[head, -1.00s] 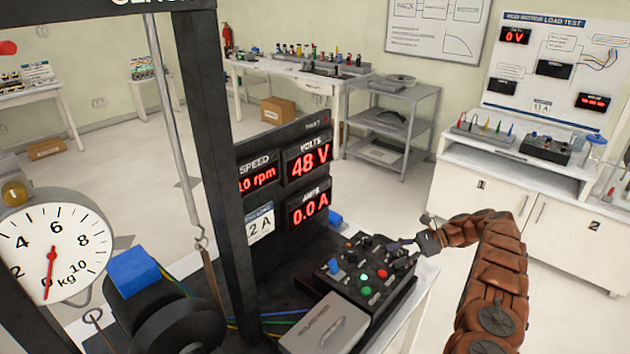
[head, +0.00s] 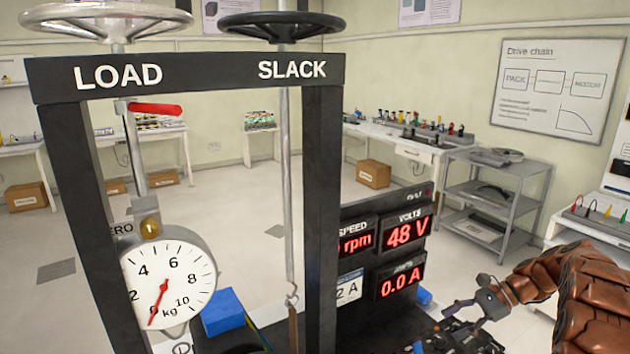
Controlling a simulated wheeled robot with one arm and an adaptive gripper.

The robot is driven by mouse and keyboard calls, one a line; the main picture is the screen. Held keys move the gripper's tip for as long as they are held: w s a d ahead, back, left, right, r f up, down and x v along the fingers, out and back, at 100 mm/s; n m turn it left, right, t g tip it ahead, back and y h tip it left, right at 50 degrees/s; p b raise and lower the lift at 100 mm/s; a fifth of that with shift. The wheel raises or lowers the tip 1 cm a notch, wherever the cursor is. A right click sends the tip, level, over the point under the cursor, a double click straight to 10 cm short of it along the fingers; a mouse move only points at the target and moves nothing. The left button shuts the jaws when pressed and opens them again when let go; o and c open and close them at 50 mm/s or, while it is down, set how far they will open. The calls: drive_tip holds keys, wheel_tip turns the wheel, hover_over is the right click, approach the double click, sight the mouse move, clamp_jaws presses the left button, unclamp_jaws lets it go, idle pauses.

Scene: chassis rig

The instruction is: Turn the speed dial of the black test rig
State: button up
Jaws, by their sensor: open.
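The black test rig (head: 326,120) has a tall frame lettered LOAD and SLACK. Its display panel (head: 427,205) reads 48 V and 0.0 A in red. The speed readout (head: 357,243) is partly behind the right post, and only "rpm" shows. The rig's control box (head: 480,345) is at the bottom edge, mostly cut off by the frame and partly behind my gripper. I cannot make out the speed dial there. My gripper (head: 453,322) is open and empty at the control box, pointing left. Whether it touches a knob cannot be told.
A silver handwheel (head: 105,22) and a black handwheel (head: 270,22) top the frame. A round dial scale (head: 185,270) hangs at left beside a blue block (head: 222,312). A grey shelf cart (head: 490,200) stands behind my arm.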

drive_tip(key=s+a+r+n+g+h, duration=0.1)
drive_tip(key=s+a+r+n+h, duration=0.3)
drive_tip(key=s+a, duration=0.45)
drive_tip(key=s+a+r+n+g+h, duration=0.15)
drive_tip(key=s+a+r+n, duration=0.25)
drive_tip(key=s+a+r, duration=0.4)
drive_tip(key=s+f+n+h, duration=0.3)
drive_tip(key=s+n+h, duration=0.2)
drive_tip(key=s, duration=2)
drive_tip(key=n, duration=0.3)
drive_tip(key=shift+a, duration=0.15)
drive_tip(key=shift+f, duration=0.1)
